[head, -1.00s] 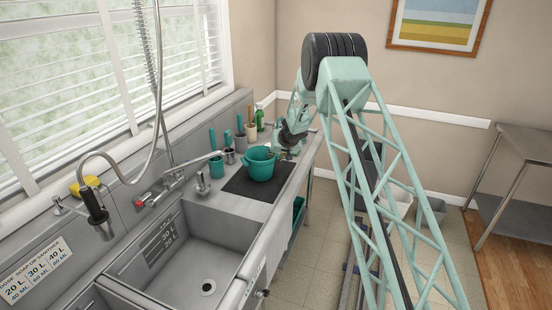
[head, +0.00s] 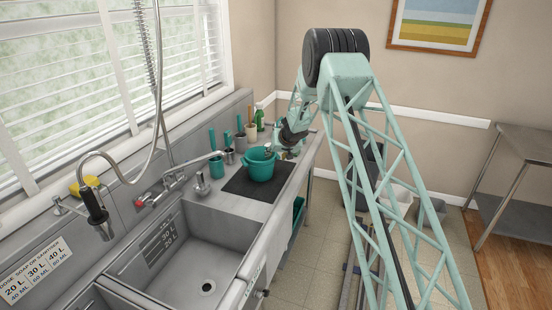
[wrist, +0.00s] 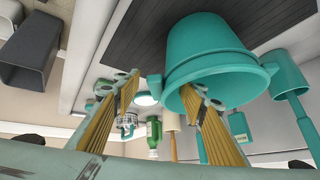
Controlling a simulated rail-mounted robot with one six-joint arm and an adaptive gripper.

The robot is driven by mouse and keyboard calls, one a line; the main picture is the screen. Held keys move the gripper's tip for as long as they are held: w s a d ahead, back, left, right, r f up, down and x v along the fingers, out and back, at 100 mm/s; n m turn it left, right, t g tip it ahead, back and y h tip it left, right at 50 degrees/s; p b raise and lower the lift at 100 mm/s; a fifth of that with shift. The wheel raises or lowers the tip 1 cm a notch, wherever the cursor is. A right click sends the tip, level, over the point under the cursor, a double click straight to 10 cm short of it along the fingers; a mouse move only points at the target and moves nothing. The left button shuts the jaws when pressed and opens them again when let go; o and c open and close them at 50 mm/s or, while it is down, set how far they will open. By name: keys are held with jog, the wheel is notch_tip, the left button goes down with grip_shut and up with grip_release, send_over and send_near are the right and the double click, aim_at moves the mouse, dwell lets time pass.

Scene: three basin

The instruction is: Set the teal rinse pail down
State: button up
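The teal rinse pail (head: 261,168) stands upright on the dark mat (head: 241,184) on the counter right of the sink. In the wrist view, which is upside down, the pail (wrist: 212,48) fills the upper right, with its rim toward the bottom. My gripper (wrist: 160,88) has its yellow-sided fingers spread apart. The right finger overlaps the pail's rim and mouth; the left finger is outside the pail, with a gap beside it. In the head view my gripper (head: 275,150) is at the pail's far right rim, small and partly hidden.
A teal holder (head: 216,168) with a brush, a metal cup and a green bottle (head: 259,118) stand along the back of the counter. The sink basin (head: 195,265) is empty. The faucet (head: 192,168) reaches toward the mat. Grey bins (head: 430,212) stand on the floor.

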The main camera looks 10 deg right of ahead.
jog(key=v, duration=1.1)
dwell(1.0)
